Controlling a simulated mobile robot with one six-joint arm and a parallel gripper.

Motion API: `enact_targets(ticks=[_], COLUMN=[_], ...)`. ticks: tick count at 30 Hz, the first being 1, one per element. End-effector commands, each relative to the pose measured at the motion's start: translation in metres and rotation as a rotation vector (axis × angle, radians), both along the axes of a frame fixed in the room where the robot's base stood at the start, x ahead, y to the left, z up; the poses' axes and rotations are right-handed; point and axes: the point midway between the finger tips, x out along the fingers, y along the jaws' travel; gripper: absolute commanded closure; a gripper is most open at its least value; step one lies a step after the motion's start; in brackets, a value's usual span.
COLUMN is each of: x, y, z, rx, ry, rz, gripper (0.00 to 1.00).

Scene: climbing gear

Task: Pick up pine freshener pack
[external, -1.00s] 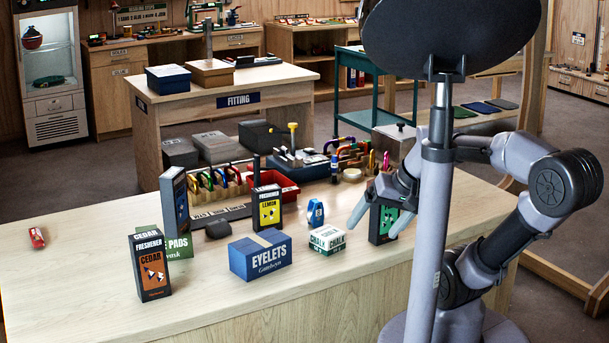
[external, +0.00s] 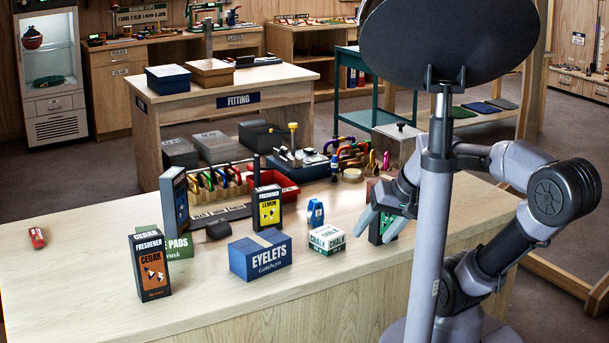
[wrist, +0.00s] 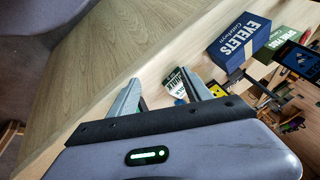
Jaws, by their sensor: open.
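A dark upright pack with a green panel (external: 391,234), matching the pine freshener pack, stands on the front bench at the right in the external view. My gripper's fingers and wrist cover much of it, and its lettering cannot be read. My gripper (external: 377,223) is open, its pale fingers angled down at the pack. I cannot tell whether they touch it or are around it. In the wrist view the gripper (wrist: 162,98) shows two spread fingers; the pack is not clearly visible there.
The chalk box (external: 327,240) stands just left of the gripper. Farther left are the blue eyelets box (external: 260,258), the lemon freshener (external: 267,210) and the cedar freshener (external: 150,266). A red bin (external: 285,190) and carabiner rack lie behind. The bench front right is clear.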

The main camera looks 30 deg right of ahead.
Motion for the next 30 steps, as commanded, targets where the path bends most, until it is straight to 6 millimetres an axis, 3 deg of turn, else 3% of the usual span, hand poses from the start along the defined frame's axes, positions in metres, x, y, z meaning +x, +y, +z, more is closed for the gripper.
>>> enact_targets(ticks=[6,8,13,15,18,24,26,30], x=[0.003,0.011,0.059,0.078,0.097,0.112,0.112,0.111], y=[-0.002,-0.007,-0.046,-0.064,-0.088,-0.112,-0.113,-0.112], z=[0.008,0.030,0.119,0.140,0.156,0.150,0.137,0.090], rx=[0.006,0.024,0.108,0.131,0.147,0.152,0.152,0.151], ry=[0.014,0.059,0.294,0.384,0.477,0.555,0.561,0.562], rz=[-0.020,-0.086,-0.501,-0.690,-0.918,-1.145,-1.159,-1.159], gripper=[0.43,0.43,0.43,0.43,0.43,0.43,0.43,0.43])
